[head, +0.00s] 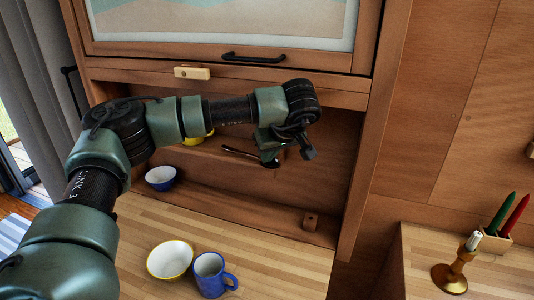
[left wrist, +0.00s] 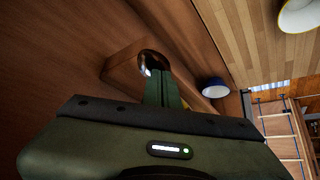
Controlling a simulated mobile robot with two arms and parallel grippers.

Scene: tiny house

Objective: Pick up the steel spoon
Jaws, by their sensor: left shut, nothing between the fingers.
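My left gripper (head: 272,157) is in front of the wooden shelf recess, and its fingers are shut with nothing between them. A thin dark handle-like piece (head: 238,153), which may be the steel spoon, shows just left of the fingers in the head view. In the left wrist view, the closed fingers (left wrist: 161,85) point at a dark, shiny rounded thing (left wrist: 148,63) at a wooden shelf piece. It may be the spoon's bowl; I cannot tell whether the fingertips touch it. My gripper hides part of this spot.
A blue bowl (head: 160,178) stands left in the recess. A white bowl with a yellow rim (head: 170,260) and a blue mug (head: 213,274) stand on the wooden counter (head: 275,255). A brass candlestick (head: 452,273) and a pen holder (head: 493,240) stand right.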

